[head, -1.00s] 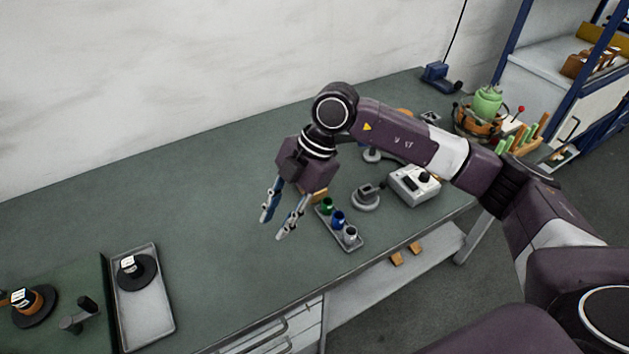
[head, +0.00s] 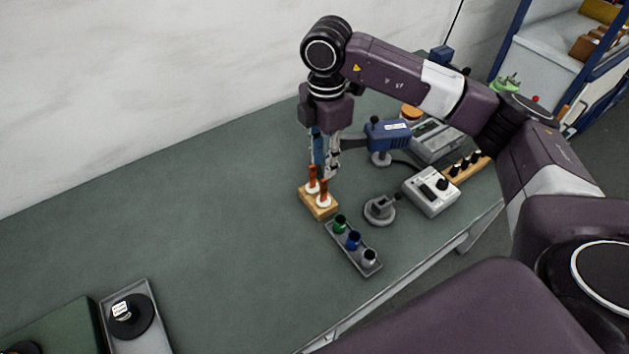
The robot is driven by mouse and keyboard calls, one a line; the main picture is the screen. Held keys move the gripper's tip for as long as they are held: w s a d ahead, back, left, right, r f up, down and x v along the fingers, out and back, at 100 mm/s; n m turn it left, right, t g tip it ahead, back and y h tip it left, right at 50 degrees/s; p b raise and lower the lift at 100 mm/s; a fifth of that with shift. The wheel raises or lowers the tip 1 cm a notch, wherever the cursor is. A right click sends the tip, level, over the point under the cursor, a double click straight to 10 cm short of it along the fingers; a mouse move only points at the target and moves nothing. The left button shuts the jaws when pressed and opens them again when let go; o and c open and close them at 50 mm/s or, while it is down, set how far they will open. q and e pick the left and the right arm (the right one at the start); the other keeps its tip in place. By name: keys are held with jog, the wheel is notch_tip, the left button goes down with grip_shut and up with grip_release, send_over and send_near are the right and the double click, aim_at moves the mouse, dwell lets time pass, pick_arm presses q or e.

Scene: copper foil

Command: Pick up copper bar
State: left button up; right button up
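Two upright copper bars, a left one (head: 312,178) and a right one (head: 324,190), stand in white collars on a small wooden block (head: 317,208) on the workbench. My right gripper (head: 324,174) points down directly above the block, with its fingertips at about the height of the bar tops. Its two fingers look apart, one bluish and one silver. The fingers overlap the bar tops in the picture, so I cannot tell whether they touch. My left gripper is not in view.
A grey tray with green, blue and silver cups (head: 353,241) lies just in front of the block. A round grey stand (head: 380,209), a white control box (head: 430,191) and a blue tool on a stand (head: 388,135) are to the right.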

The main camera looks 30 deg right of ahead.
aim_at(324, 179)
jog(key=shift+w+f+p, duration=0.15)
jog(key=shift+f+p, duration=0.15)
jog(key=shift+f, duration=0.45)
jog(key=f+p, duration=0.2)
jog(key=f, duration=0.1)
jog(key=shift+s+d+f+p, duration=0.15)
jog(key=shift+s+d+p, duration=0.05)
jog(key=shift+s+p, duration=0.2)
jog(key=shift+w+f, duration=0.15)
jog(key=shift+f, duration=0.45)
jog(key=shift+w+f, duration=0.15)
jog(key=shift+f, duration=0.65)
jog(key=c, duration=0.7)
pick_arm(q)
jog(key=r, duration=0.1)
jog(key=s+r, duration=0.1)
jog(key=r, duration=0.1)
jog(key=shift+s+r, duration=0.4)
pick_arm(e)
grip_shut()
